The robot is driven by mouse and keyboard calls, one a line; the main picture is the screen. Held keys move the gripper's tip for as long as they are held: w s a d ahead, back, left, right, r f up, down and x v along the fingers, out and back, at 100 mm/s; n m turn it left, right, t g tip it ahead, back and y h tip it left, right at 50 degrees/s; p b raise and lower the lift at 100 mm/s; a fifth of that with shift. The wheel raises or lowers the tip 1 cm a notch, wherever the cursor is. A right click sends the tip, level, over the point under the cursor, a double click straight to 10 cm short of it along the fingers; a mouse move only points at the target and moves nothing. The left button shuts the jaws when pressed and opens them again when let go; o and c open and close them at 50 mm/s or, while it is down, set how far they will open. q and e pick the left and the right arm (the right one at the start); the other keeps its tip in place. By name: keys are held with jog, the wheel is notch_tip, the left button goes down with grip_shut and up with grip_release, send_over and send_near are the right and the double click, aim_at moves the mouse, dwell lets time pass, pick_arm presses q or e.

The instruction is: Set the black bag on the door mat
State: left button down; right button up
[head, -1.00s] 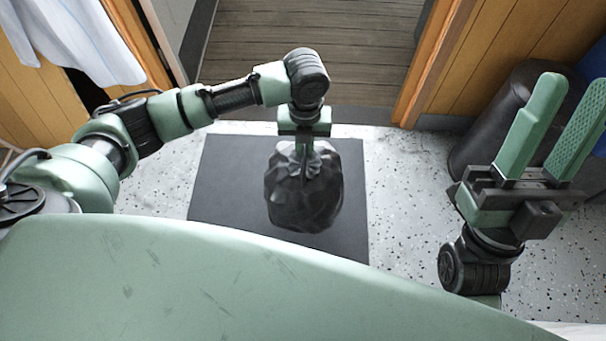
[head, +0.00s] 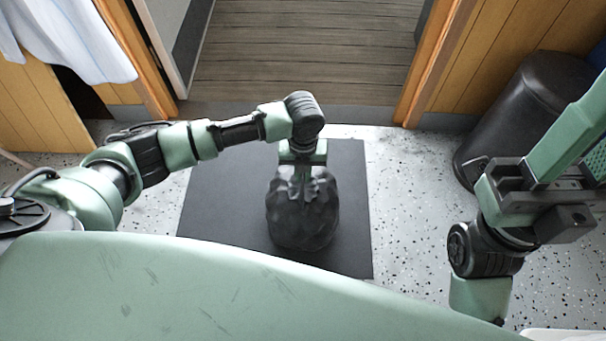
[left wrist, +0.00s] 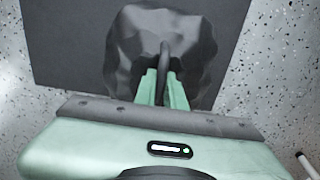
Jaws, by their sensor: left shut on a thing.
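The black bag (head: 303,215) is a lumpy, faceted sack with a gathered top, upright over the dark door mat (head: 222,195). My left gripper (head: 302,176) is above it, pointing down, shut on the bag's top. The left wrist view shows the bag (left wrist: 125,50) between and beyond the green fingers (left wrist: 165,85), with the mat (left wrist: 65,40) behind it. The bag's outline lies within the mat; I cannot tell for sure whether its base touches. My right gripper (head: 580,140) is raised at the right, its fingers apart and partly cut off by the frame.
A black bin (head: 515,110) stands at the right by the wooden wall. An open doorway with a plank floor (head: 310,50) lies behind the mat. Pale cloth (head: 75,40) hangs at the upper left. The speckled floor (head: 405,190) right of the mat is clear.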

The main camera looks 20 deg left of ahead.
pick_arm(q)
jog(key=c, duration=1.5)
grip_release()
